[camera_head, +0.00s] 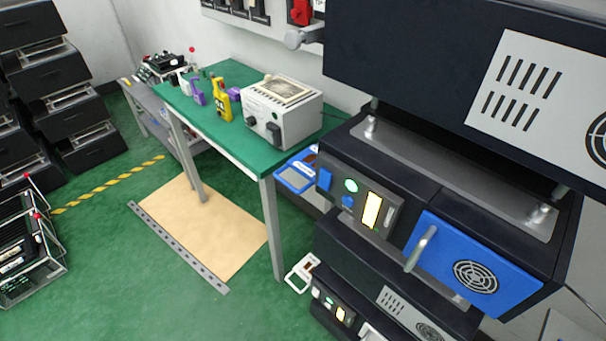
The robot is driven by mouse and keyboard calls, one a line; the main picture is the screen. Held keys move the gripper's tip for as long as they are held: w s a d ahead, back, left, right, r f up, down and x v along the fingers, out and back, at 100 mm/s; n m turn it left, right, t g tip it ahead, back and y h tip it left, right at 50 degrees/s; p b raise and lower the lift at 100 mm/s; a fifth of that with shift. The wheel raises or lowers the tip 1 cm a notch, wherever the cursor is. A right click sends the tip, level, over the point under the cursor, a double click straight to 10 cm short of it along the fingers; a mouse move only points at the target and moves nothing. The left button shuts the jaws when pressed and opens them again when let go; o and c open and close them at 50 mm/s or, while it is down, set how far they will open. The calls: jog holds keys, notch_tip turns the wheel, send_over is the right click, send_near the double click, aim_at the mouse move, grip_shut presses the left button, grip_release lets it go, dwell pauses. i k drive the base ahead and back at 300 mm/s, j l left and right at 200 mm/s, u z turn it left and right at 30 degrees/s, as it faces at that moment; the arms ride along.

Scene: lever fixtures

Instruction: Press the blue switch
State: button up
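A dark machine stands at the right, with a control panel (360,205) on its front. A blue rectangular switch-like part (325,180) sticks out at the left end of this panel. A smaller blue round button (347,201) sits beside it, under a green oval light (351,185). I cannot tell for certain which of the two blue parts is the switch, or whether either is pressed. My gripper is not in view.
A blue door with a handle (421,249) is right of the panel. Another dark unit (407,300) sits below, and a dark cabinet (420,60) overhangs above. A green-topped table (205,115) holds a grey device (283,112). Green floor (130,280) is open at front left.

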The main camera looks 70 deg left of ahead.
aim_at(324, 182)
jog(key=u, duration=1.4)
